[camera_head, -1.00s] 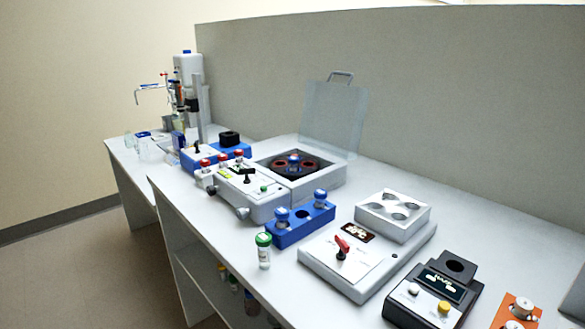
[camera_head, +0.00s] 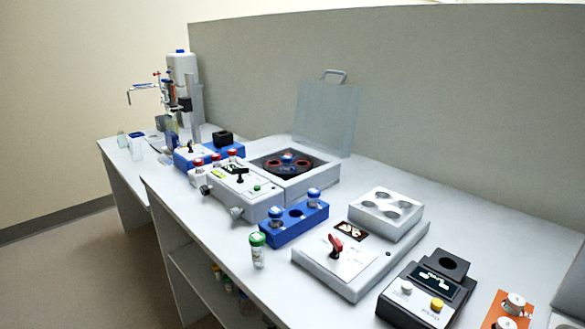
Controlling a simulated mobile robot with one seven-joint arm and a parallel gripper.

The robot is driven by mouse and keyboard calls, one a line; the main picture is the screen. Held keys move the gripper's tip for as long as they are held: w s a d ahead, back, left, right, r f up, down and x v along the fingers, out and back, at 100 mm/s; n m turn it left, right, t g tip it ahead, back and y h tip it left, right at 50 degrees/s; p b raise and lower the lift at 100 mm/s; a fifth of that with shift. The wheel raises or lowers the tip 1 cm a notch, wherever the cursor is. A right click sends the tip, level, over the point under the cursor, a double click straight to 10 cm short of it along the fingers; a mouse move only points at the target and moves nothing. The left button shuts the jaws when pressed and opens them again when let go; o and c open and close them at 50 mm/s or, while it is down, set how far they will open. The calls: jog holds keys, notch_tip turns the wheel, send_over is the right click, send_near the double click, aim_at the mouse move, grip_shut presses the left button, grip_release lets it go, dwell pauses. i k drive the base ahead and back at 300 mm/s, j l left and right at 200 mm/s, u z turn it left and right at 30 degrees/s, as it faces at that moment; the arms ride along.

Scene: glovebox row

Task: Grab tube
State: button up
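Several tubes or vials are in view, and I cannot tell which one the task means. A green-capped vial (camera_head: 258,249) stands upright on the bench near its front edge. A blue rack (camera_head: 294,223) behind it holds two blue-capped tubes, one at its left end (camera_head: 275,217) and one at its right end (camera_head: 314,197), with an open hole between them. A centrifuge (camera_head: 309,186) with its clear lid (camera_head: 327,117) raised has a dark rotor inside with a blue-capped item (camera_head: 288,157). Red-capped tubes (camera_head: 232,156) stand behind the centrifuge's control panel. My gripper is not in view.
A white heater-like device (camera_head: 345,283) with a red switch and a holed block (camera_head: 385,214) stands right of the rack. A black instrument (camera_head: 426,290) and an orange plate (camera_head: 500,309) are farther right. A tall grey partition (camera_head: 450,120) backs the bench. Small bottles sit on the lower shelf.

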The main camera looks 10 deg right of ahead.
aim_at(287, 160)
jog(key=z, duration=0.35)
jog(key=j+z, duration=0.15)
jog(key=z, duration=0.15)
jog(key=j+z, duration=0.1)
jog(key=z, duration=0.25)
jog(key=j+z, duration=0.7)
jog(key=j, duration=0.2)
jog(key=j+z, duration=0.1)
jog(key=j, duration=0.25)
jog(key=k+j+z, duration=0.15)
jog(key=j, duration=0.15)
jog(key=k+j+z, duration=0.1)
jog(key=j, duration=0.2)
jog(key=k+j, duration=0.1)
jog(key=j, duration=0.25)
jog(key=k+j, duration=0.15)
jog(key=j, duration=0.25)
jog(key=k+j, duration=0.1)
jog(key=j, duration=0.3)
jog(key=k+j+z, duration=0.1)
jog(key=j, duration=0.25)
jog(key=k+j, duration=0.15)
jog(key=j, duration=0.2)
jog(key=i+j, duration=0.2)
jog(key=i, duration=0.3)
jog(key=i+j, duration=0.15)
jog(key=i, duration=0.3)
